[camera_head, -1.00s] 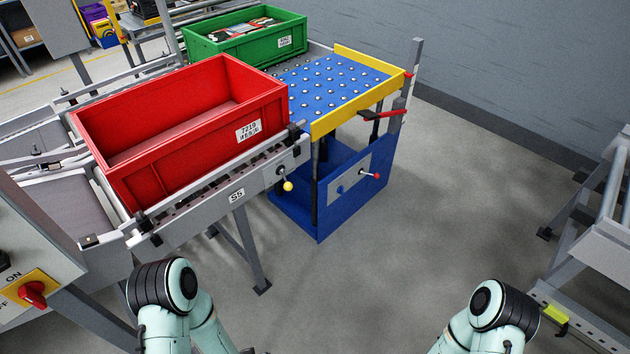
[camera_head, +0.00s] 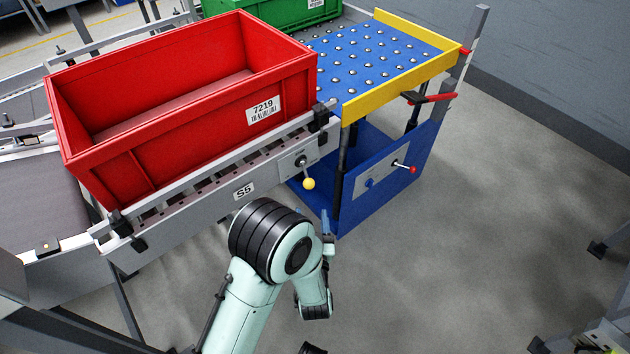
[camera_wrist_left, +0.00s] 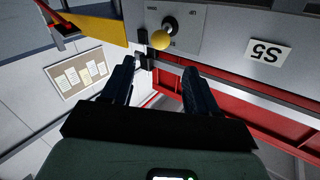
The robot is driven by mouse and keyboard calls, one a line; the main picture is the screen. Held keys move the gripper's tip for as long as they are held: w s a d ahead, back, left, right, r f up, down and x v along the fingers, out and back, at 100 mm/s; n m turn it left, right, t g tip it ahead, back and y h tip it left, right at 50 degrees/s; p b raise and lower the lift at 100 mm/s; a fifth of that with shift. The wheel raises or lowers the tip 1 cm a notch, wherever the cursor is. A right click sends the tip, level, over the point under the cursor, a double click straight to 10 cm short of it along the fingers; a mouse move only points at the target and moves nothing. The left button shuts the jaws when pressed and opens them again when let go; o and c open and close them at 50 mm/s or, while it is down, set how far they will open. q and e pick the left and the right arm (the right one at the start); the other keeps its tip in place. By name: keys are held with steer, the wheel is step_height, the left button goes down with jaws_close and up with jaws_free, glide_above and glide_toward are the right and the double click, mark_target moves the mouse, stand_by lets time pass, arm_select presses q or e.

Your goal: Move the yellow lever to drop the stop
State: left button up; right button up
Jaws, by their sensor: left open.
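The yellow lever, a dark stem with a yellow ball knob (camera_head: 309,183), hangs down from a grey plate (camera_head: 301,162) on the conveyor's side, right of the S5 label. In the left wrist view, which is upside down, the yellow knob (camera_wrist_left: 161,40) shows just beyond and between the fingertips. My left gripper (camera_head: 313,221) is open and empty, below the knob in the head view and apart from it; the arm partly hides it. A black block (camera_head: 321,115) stands at the conveyor's end by the red crate; I cannot tell if it is the stop. My right gripper is out of view.
The red crate (camera_head: 195,146) marked 7219 sits on the conveyor (camera_head: 200,197). Right of it is a blue ball table (camera_head: 369,62) with a yellow rim and red-handled levers. A green crate (camera_head: 268,14) stands behind.

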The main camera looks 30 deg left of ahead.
mark_target(310, 188)
arm_select(q)
steer(key=b+x, duration=0.1)
steer(key=x, duration=1)
steer(key=shift+w+a, duration=0.25)
steer(key=shift+c, duration=0.2)
steer(key=c, duration=0.9)
